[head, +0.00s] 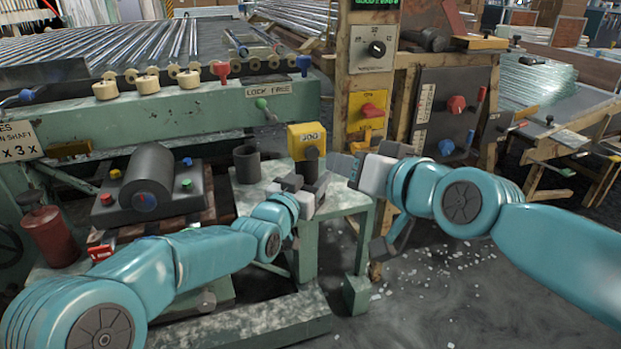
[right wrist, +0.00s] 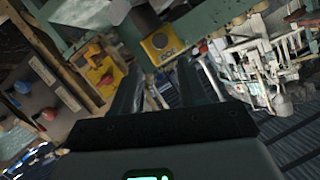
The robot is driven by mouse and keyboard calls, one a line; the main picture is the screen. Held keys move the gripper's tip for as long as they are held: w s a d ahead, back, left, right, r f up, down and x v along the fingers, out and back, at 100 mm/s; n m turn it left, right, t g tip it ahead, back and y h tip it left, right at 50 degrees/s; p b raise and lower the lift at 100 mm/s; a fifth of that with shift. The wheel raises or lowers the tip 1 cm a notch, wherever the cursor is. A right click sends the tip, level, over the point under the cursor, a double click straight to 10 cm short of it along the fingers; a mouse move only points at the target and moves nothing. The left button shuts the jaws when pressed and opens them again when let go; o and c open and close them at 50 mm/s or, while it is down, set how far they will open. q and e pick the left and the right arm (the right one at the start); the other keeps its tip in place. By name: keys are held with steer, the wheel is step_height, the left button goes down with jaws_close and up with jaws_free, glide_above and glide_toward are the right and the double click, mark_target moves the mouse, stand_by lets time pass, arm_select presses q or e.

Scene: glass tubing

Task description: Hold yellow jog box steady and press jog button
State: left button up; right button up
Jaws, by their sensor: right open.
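The yellow jog box (head: 306,136), marked "300", stands upright at the back of a small pale green table. In the right wrist view the yellow box (right wrist: 161,44) shows a round dark button on its face, beyond my fingers. My left gripper (head: 305,180) is just in front of and below the box; a dark part overlaps the box's lower front. Its jaw opening and any contact are unclear. My right gripper (head: 348,160) is open and empty, right of the box and apart from it. Its two dark fingers also show spread in the right wrist view (right wrist: 158,75).
A dark cup (head: 247,164) stands left of the box on the table (head: 345,202). A dark roller unit (head: 150,178) lies further left. A wooden-framed control panel (head: 371,75) with a red knob rises behind my right gripper. Glass shards litter the floor at right.

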jaws_close()
stand_by(1.5)
